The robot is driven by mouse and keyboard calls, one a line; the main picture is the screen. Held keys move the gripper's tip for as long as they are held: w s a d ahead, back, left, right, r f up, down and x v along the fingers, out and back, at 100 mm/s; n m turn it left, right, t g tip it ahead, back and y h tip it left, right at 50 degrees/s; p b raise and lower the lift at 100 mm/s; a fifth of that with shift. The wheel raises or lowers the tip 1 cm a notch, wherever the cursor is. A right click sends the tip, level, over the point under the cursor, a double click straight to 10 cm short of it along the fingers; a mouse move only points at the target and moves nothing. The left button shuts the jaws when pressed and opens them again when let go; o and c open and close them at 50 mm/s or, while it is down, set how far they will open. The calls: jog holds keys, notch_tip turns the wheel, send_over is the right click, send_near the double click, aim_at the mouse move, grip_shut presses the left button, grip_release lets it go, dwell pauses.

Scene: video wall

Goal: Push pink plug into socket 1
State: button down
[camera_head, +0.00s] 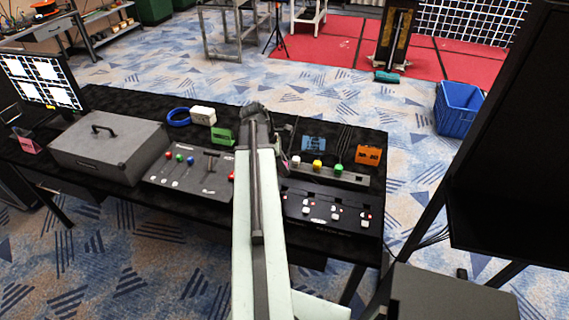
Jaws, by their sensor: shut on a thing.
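My arm reaches away from me over the black table, and my gripper (255,109) is a small dark shape at its far end, above the table's back part. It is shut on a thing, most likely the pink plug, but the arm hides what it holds. A grey strip (352,178) right of the arm carries a white plug (295,161), a yellow plug (317,165) and a green plug (338,169). In front of it lies a black panel (325,200) with several white parts and red lights. Its left end is behind my arm. Socket numbers are not readable.
Left of the arm are a control panel with levers (190,174), a grey case (108,150), a green holder (222,136) and a blue ring (178,117). An orange block (368,155) stands at right. A large dark screen (510,150) fills the right side.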

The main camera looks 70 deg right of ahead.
jog(key=shift+s+f+b, duration=0.15)
jog(key=shift+f+b, duration=0.55)
jog(key=shift+b, duration=0.15)
jog(key=b, duration=0.5)
send_over(289, 189)
jog(key=w, duration=0.1)
jog(key=f, duration=0.4)
jog(key=shift+w+a+f, duration=0.2)
jog(key=shift+a+f, duration=0.05)
jog(key=shift+f, duration=0.1)
jog(key=shift+f+b, duration=1.3)
jog(key=shift+f, duration=0.15)
jog(key=shift+c, duration=2.2)
grip_release()
jog(key=shift+r, duration=0.1)
notch_tip(289, 189, up, 7)
jog(key=p, duration=0.7)
